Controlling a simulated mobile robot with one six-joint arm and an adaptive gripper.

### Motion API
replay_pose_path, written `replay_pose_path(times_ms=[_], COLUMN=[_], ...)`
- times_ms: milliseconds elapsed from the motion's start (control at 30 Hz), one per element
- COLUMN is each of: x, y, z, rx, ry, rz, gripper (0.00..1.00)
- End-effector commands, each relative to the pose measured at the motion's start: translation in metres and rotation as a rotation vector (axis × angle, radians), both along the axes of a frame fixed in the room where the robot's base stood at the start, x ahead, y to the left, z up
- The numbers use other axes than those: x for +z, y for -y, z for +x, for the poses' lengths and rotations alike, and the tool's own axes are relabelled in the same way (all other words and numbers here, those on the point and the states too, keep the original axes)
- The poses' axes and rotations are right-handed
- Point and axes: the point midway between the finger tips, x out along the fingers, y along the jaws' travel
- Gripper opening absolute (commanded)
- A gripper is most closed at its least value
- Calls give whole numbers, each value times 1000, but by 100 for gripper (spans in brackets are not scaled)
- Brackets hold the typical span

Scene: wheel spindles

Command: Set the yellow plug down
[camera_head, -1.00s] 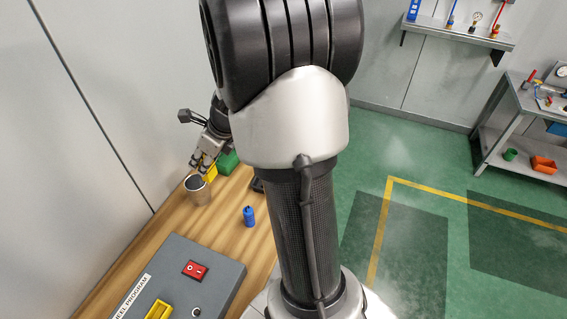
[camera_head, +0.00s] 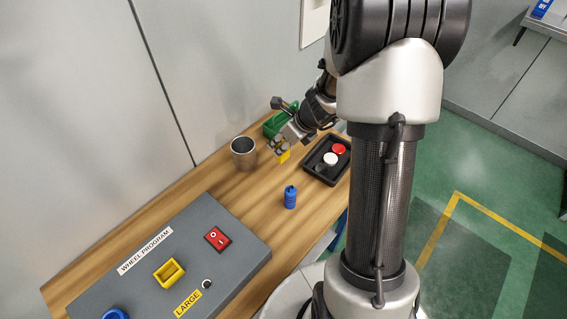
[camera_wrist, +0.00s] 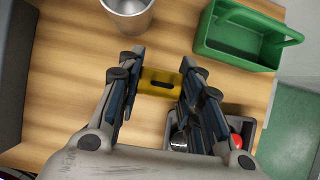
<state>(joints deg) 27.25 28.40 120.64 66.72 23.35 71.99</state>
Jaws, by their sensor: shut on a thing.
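The yellow plug (camera_head: 284,157) is between the fingers of my gripper (camera_head: 279,146), over the wooden table. In the wrist view, my gripper (camera_wrist: 160,76) is shut on the yellow plug (camera_wrist: 160,83), a block with a dark slot on its top. The fingers hide its sides. I cannot tell whether its underside touches the table.
A metal cup (camera_head: 243,153) stands left of the plug and a green bin (camera_head: 281,124) behind it. A black tray (camera_head: 318,170) with red and white round pieces is at right. A blue bottle-shaped piece (camera_head: 290,197) and grey console (camera_head: 243,257) are nearer. Bare wood surrounds the plug.

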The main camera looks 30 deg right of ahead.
Motion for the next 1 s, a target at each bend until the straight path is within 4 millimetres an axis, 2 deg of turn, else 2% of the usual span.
replay_pose_path(times_ms=[33,267,500,933,967,1000], x=[-13,-26,-62,-67,-66,-65], y=[0,0,0,0,0,0], z=[0,0,0,0,0,0], rx=[-1,0,0,0,0,0], ry=[-1,0,0,1,0,0], rz=[0,0,1,0,0,0], gripper=[9,9,9,9,35,38])
